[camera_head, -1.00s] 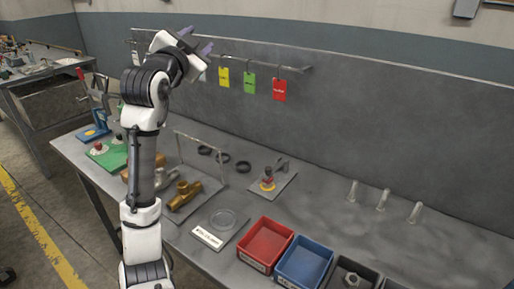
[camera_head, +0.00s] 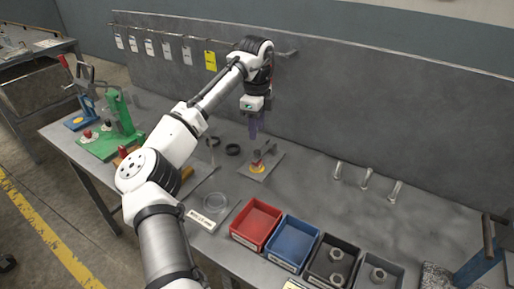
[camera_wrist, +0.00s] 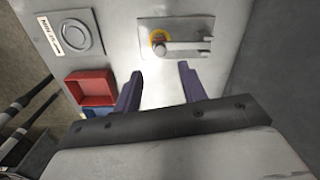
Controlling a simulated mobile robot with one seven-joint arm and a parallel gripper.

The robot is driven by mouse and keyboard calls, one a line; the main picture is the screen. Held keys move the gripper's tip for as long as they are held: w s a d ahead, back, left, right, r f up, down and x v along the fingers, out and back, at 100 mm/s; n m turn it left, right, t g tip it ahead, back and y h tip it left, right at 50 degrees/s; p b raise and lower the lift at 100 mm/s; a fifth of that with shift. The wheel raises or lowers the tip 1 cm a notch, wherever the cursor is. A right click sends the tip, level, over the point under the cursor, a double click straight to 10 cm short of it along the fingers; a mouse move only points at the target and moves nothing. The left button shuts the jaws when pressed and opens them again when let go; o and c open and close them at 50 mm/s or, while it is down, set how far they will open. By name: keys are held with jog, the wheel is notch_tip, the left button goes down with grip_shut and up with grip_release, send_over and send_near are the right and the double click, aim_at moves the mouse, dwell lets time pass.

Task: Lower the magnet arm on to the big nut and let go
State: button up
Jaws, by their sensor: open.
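A small grey plate (camera_head: 277,167) on the bench carries a fixture with a grey arm (camera_wrist: 188,46), a red part (camera_head: 257,155) and a yellow disc (camera_head: 258,168). I take the grey arm for the magnet arm; in the wrist view it lies along the plate with its rounded end over the disc. Whether a big nut is under that end I cannot tell. My gripper (camera_head: 253,134) is open and empty, pointing down, above and beside the fixture. In the wrist view its fingers (camera_wrist: 158,82) are spread just short of the plate.
Red (camera_head: 256,222), blue (camera_head: 292,243) and black (camera_head: 331,261) bins stand along the front edge; nuts show in the black bin and the grey bin (camera_head: 375,279). Dark rings (camera_head: 233,149) lie left of the fixture. Tags hang from the back rail.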

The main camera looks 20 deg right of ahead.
aim_at(257, 151)
notch_tip(257, 151, down, 9)
jog(key=shift+d+r+p, duration=0.1)
jog(key=shift+r+p, duration=0.05)
jog(key=shift+p, duration=0.4)
grip_shut()
